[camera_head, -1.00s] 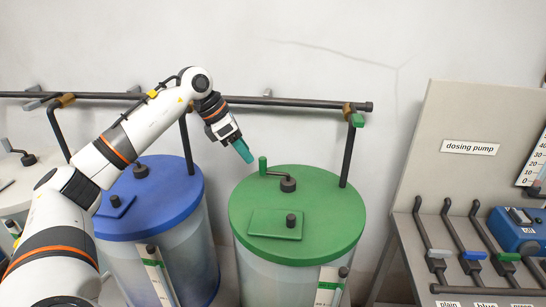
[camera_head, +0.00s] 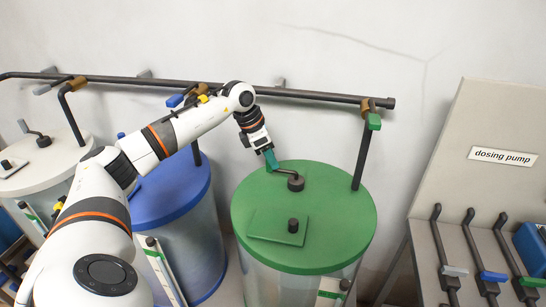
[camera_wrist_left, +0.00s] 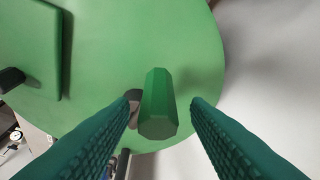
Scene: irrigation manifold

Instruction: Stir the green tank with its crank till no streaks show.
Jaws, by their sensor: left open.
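The green tank (camera_head: 335,215) has a green lid with a crank (camera_head: 295,182) at its back, a dark hub and arm. In the left wrist view the crank's green handle (camera_wrist_left: 158,103) stands between the fingers of my left gripper (camera_wrist_left: 165,110), with gaps at both sides. In the head view my left gripper (camera_head: 271,160) hides that handle. The gripper is open. The tank's contents look pale through the wall; I cannot make out streaks. My right gripper is not in view.
A hatch with a dark knob (camera_head: 293,225) sits on the green lid. The blue tank (camera_head: 170,200) stands to the left, with a white tank (camera_head: 40,165) beyond. A dark pipe (camera_head: 320,95) runs behind. Dosing pump levers (camera_head: 473,245) stand at right.

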